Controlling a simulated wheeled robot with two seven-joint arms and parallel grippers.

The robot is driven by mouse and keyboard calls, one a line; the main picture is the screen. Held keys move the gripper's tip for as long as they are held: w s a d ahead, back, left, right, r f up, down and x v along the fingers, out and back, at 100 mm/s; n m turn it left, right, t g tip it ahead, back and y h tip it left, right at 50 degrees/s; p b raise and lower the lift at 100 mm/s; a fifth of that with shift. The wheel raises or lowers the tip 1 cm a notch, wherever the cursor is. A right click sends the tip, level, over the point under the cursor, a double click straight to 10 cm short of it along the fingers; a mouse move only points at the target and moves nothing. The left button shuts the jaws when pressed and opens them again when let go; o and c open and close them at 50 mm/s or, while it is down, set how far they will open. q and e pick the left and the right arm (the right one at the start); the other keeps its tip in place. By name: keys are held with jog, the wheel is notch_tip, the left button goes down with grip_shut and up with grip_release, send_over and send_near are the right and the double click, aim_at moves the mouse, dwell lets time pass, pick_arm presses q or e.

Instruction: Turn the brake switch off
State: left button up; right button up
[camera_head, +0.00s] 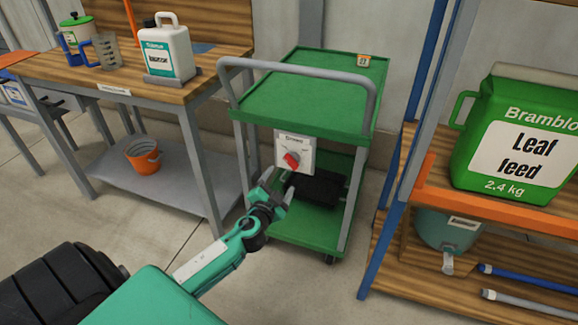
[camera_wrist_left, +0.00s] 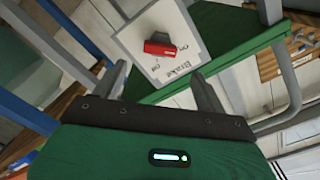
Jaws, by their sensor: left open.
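The brake switch is a red rotary knob (camera_head: 291,158) on a white plate (camera_head: 307,150) fixed to the front of the green cart. In the left wrist view the red knob (camera_wrist_left: 160,46) shows turned against a plate (camera_wrist_left: 135,35) marked "Brake", with smaller position words. I cannot tell for sure which word the knob points at. My left gripper (camera_head: 278,187) is open and empty, just below and in front of the plate. In the left wrist view its fingers (camera_wrist_left: 159,85) stand apart with the knob beyond them, not touching it. My right gripper is not in view.
The green cart (camera_head: 310,105) has a grey handle (camera_head: 290,69) above the switch and a dark box (camera_head: 318,188) on its lower shelf. A workbench (camera_head: 150,92) with a white jug stands left. A shelf (camera_head: 500,208) with a green leaf feed container (camera_head: 520,135) stands right.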

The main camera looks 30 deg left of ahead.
aim_at(290, 164)
pick_arm(q)
jog(key=x, duration=0.9)
jog(key=shift+s, duration=0.1)
jog(key=c, duration=1)
